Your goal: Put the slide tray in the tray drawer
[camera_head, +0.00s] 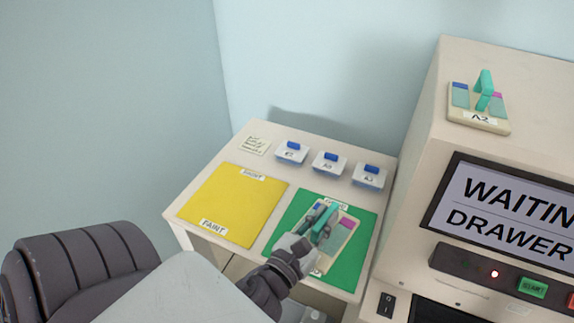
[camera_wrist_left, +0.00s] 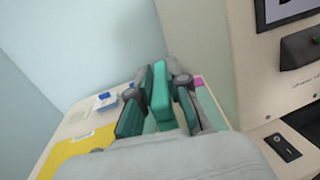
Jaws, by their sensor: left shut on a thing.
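A cream slide tray (camera_head: 335,262) with a teal handle and blue and pink patches is over the green mat (camera_head: 367,232) on the side table. My left gripper (camera_head: 322,222) is shut on the tray's teal handle. In the left wrist view the teal handle (camera_wrist_left: 160,100) shows between the fingers, and a pink patch (camera_wrist_left: 199,82) shows beside them. I cannot tell whether the tray touches the mat. A dark recess (camera_head: 432,312) shows at the bottom edge, low on the machine; I cannot tell whether it is the tray drawer. My right gripper is not in view.
The machine (camera_head: 412,205) stands right of the table, its screen (camera_head: 510,205) reading "WAITING" and "DRAWER". Another tray, labelled A2 (camera_head: 493,122), sits on top. A yellow mat (camera_head: 232,205), a note (camera_head: 255,146) and three blue-topped boxes (camera_head: 328,164) are on the table.

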